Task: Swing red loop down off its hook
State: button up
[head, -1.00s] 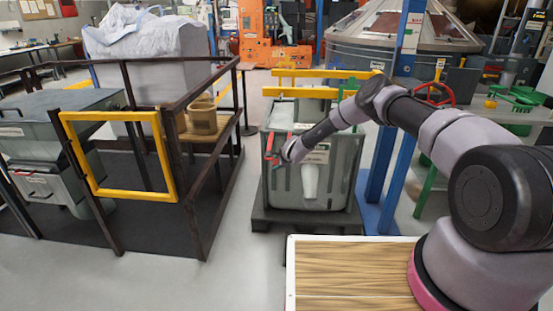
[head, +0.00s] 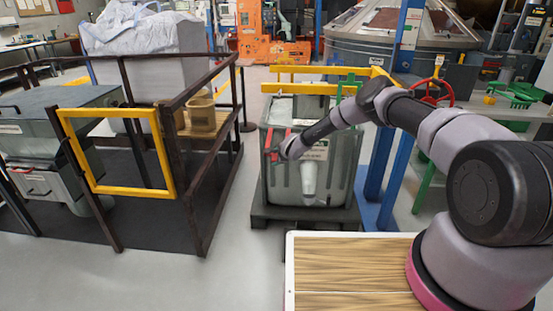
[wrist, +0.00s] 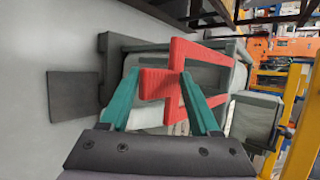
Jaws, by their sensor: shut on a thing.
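The red loop (wrist: 205,55) is a flat, angular red frame, seen in the wrist view in front of the grey bin's side. Its red tab (wrist: 155,84) lies between the teal fingers of my gripper (wrist: 160,92), which is shut on it. In the head view the red loop (head: 289,136) shows small at the front left upper corner of the grey bin (head: 335,185), partly covered by my wrist. My gripper (head: 274,156) is at the same corner. I cannot make out the hook, or whether the loop still rests on it.
A yellow bar frame (head: 320,71) stands over the bin, and a blue post (head: 375,170) is to its right. A dark railing with a yellow gate (head: 118,112) stands left. A wood-topped table (head: 345,270) is in front. Grey floor lies open between railing and bin.

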jog(key=v, duration=1)
jog(key=shift+s+d+r, duration=0.2)
jog(key=shift+s, duration=0.1)
